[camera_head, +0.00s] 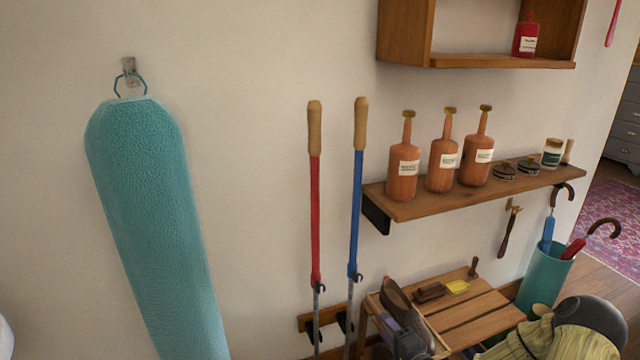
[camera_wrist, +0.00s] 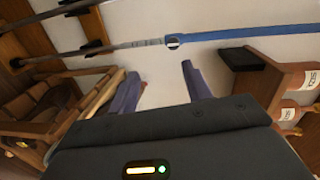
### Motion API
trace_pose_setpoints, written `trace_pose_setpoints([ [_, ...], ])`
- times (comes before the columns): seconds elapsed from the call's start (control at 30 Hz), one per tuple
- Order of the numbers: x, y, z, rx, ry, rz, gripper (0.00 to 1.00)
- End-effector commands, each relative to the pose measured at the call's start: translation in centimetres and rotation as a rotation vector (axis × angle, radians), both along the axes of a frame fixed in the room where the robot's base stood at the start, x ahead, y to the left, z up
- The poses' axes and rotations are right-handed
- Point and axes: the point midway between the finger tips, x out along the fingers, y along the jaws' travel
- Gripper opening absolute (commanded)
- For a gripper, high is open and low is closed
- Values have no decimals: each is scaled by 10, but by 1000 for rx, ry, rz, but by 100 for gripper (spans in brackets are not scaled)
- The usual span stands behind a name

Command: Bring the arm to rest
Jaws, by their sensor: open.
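My gripper shows in the wrist view (camera_wrist: 160,70) with its two bluish fingers spread apart. Only pale wall shows between them, and nothing is held. Its dark body fills the bottom of that view. In the head view, a small bluish and dark shape in front of the slatted bench (camera_head: 470,323) seems to be the gripper, partly cut off by the lower edge.
A red pole (camera_head: 315,215) and a blue pole (camera_head: 356,210) stand against the wall, left of the gripper. A wall shelf (camera_head: 410,208) holding brown bottles (camera_head: 442,165) is above the bench. A teal ironing board (camera_head: 150,220) hangs left. An umbrella stand (camera_head: 543,280) is right.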

Motion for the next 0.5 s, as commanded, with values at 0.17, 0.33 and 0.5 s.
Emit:
trace_pose_setpoints([
  [0.17,-10,23,-11,-300,142,137,49],
  [0.33,-28,30,-14,-589,276,257,49],
  [0.5,-51,29,-3,-841,395,356,49],
])
